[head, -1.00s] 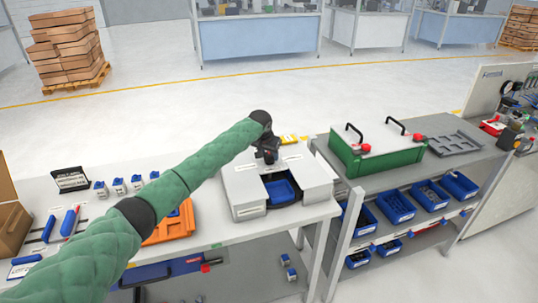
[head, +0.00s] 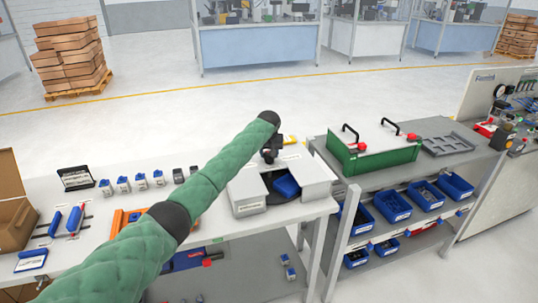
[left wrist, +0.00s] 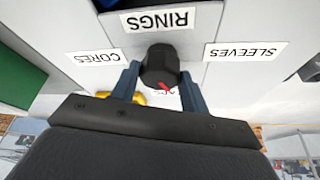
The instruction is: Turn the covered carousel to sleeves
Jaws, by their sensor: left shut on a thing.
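The covered carousel is a light grey housing (head: 247,193) on the white bench, with a front opening. In the opening a blue bin (head: 286,185) sits askew on a dark turntable (head: 262,183), partly under the right cover. My left gripper (head: 270,154) is at the back of the housing, shut on the black knob (left wrist: 160,62), with one finger on each side. The knob's red mark points down and right in the left wrist view. Upside-down labels read RINGS (left wrist: 156,20), CORES (left wrist: 96,58) and SLEEVES (left wrist: 245,52); a fourth label is mostly hidden behind the knob.
A green box (head: 372,150) with two black handles stands on the grey bench to the right, blue bins (head: 392,206) below. Small blue-and-white boxes (head: 140,182) and an orange tray (head: 122,222), partly behind my arm, are left of the carousel.

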